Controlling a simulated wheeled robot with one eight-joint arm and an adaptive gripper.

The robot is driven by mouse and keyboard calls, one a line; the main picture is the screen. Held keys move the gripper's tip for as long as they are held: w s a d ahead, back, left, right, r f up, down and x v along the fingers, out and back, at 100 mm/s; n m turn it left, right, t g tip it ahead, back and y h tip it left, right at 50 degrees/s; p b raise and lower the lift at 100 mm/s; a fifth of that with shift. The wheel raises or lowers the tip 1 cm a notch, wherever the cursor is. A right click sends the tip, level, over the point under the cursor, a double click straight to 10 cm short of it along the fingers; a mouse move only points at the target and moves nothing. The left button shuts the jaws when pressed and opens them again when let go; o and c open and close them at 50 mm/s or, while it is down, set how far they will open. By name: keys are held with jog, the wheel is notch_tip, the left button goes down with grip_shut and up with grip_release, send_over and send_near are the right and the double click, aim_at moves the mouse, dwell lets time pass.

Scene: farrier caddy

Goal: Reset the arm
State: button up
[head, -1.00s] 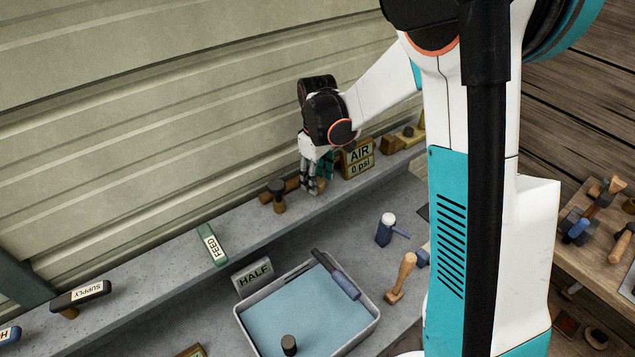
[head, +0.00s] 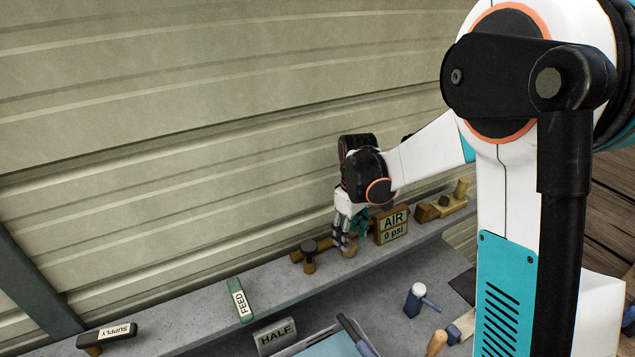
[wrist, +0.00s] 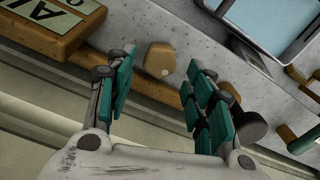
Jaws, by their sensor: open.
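A tan wooden end (wrist: 160,59) of a piece on the shelf shows in the gap between the fingertips. Nothing is held. My arm reaches in from the right and hides part of the scene.
The FEED (head: 240,300) and SUPPLY (head: 108,334) labelled pieces sit further left. The ribbed wall stands close behind.

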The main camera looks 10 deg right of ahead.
jog(key=shift+s, duration=0.1)
jog(key=s+r+m+t+b, duration=0.45)
jog(key=s+b, duration=0.35)
jog(key=s, duration=0.4)
jog(key=s+f+m+t+b, duration=0.2)
jog(key=s+b, duration=0.4)
jog(key=s, duration=0.5)
jog(key=shift+f+t, duration=0.35)
jog(key=shift+f, duration=0.5)
jog(key=shift+w+r, duration=0.1)
jog(key=shift+c, duration=0.5)
dwell(0.6)
